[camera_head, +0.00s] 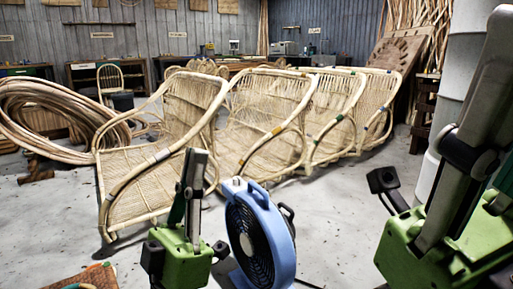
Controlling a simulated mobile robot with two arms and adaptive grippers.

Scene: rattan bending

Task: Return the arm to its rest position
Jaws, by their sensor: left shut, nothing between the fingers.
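My left gripper (194,176) is in the lower middle, a green body with grey and dark fingers pointing up. It is shut with nothing between the fingers. It overlaps the nearest rattan chair frame in the picture; I cannot tell the gap. My right arm's green and dark grey parts (432,245) fill the lower right. They run past the right edge, so its jaw opening cannot be made out.
A blue fan (277,232) stands close right of my left gripper. Several woven rattan chairs (268,120) stand in a row behind. Rattan coils (48,97) lie at left. White drums (460,65) stand at right. Bare grey floor (335,215) shows between the fan and my right arm.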

